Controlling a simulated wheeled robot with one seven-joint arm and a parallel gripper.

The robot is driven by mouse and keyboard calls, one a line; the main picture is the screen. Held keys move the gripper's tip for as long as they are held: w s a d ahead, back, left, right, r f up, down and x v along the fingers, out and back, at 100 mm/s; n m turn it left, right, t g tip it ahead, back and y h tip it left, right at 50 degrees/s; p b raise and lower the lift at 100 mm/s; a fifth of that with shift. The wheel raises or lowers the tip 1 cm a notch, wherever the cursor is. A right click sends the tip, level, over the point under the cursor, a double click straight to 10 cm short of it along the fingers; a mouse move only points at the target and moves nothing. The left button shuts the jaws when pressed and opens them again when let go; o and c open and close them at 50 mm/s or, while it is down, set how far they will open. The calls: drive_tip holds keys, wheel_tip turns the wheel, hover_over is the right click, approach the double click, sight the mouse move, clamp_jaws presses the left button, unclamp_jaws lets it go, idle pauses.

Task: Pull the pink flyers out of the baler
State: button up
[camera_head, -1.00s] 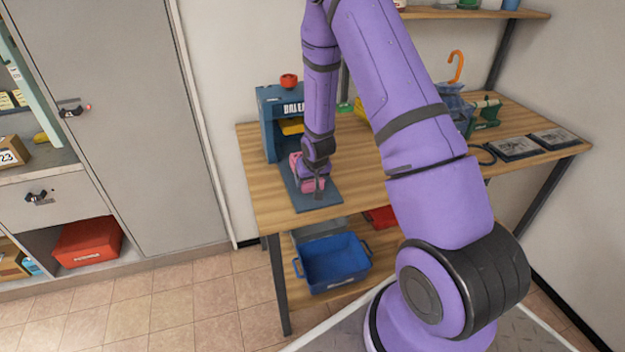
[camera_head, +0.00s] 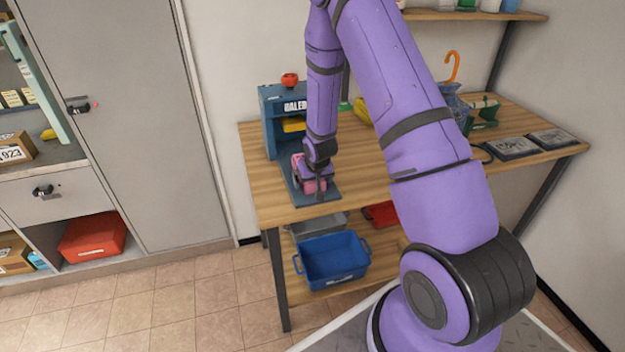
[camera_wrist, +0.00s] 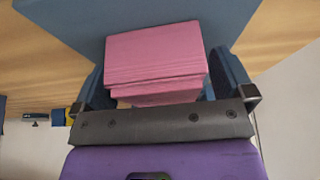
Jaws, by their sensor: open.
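The blue baler (camera_head: 270,127) stands at the left end of the wooden table, with a red knob on top and a yellow part inside. Its flat blue base plate (camera_head: 329,196) reaches forward. The pink flyers (camera_head: 304,172) are a stack at the front part of this plate, outside the baler's upright frame. In the wrist view the pink stack (camera_wrist: 155,55) lies between the two blue fingers of my gripper (camera_wrist: 165,82). The fingers are open, one on each side of the stack. My arm hides part of the flyers and baler in the head view.
A blue bin (camera_head: 334,262) and a red item (camera_head: 381,214) are on the shelf under the wooden table (camera_head: 265,200). Dark framed panels (camera_head: 513,147) and a green item (camera_head: 484,112) are on the right. A grey cabinet (camera_head: 140,110) stands left. The table's middle is partly hidden by my arm.

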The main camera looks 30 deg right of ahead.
drive_tip(key=v, duration=1)
drive_tip(key=shift+r, duration=0.4)
drive_tip(key=shift+s, duration=0.15)
drive_tip(key=s+a+r, duration=0.2)
drive_tip(key=s+r, duration=0.1)
drive_tip(key=r, duration=0.4)
drive_tip(key=s+a+r+n, duration=0.1)
drive_tip(key=s+a+r, duration=0.15)
drive_tip(key=r, duration=0.45)
drive_tip(key=s+a+r, duration=0.1)
drive_tip(key=s+r, duration=0.3)
drive_tip(key=r, duration=0.3)
drive_tip(key=s+a+r+n, duration=0.1)
drive_tip(key=s+a+r, duration=0.1)
drive_tip(key=s+r, duration=0.3)
drive_tip(key=s+a+r+n+y, duration=0.1)
drive_tip(key=s+a+r, duration=0.2)
drive_tip(key=s, duration=1.1)
wheel_tip(320, 180, up, 3)
drive_tip(key=shift+s+r+t, duration=0.15)
drive_tip(key=shift+s+t, duration=0.15)
drive_tip(key=shift+t, duration=0.1)
